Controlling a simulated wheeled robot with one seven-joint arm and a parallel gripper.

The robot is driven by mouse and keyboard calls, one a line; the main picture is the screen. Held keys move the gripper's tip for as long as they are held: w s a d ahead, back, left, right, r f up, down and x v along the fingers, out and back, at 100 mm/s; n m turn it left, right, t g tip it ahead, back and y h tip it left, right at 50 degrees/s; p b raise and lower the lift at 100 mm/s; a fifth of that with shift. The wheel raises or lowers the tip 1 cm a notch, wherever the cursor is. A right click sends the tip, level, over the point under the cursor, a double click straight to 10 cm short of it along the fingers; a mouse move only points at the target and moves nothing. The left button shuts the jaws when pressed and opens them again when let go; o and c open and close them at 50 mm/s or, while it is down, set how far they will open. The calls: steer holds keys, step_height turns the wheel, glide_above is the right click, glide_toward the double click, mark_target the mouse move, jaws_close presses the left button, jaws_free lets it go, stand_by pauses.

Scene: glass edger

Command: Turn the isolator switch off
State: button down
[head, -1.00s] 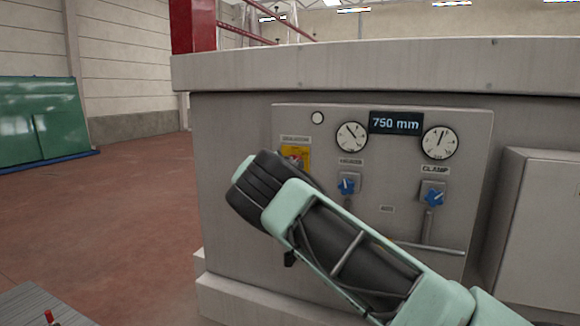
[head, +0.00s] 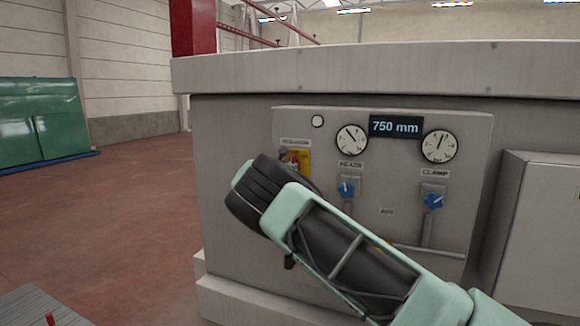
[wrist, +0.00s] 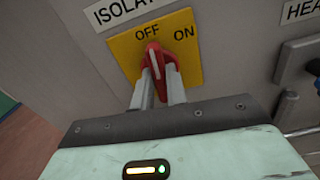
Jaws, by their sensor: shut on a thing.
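The isolator switch is a red handle (wrist: 157,62) on a yellow plate (wrist: 187,60) marked OFF and ON in the wrist view. The white line on the handle points up toward OFF, with ON to its right. My gripper (wrist: 160,78) is shut on the handle, one grey finger on each side of it. In the head view the yellow plate (head: 304,160) shows at the panel's left, partly covered by my gripper and wrist. The handle is mostly hidden there.
The grey panel (head: 400,200) also carries two gauges, a 750 mm display (head: 395,125) and blue knobs under HEADS (head: 346,189) and CLAMP (head: 433,201). A grey box (head: 540,220) stands to the right. Open red floor (head: 120,220) lies to the left.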

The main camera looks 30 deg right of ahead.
steer(key=shift+n, duration=0.5)
steer(key=c, duration=1.4)
jaws_free()
steer(key=b+v, duration=0.7)
steer(key=v, duration=1)
steer(key=shift+s+a, duration=0.2)
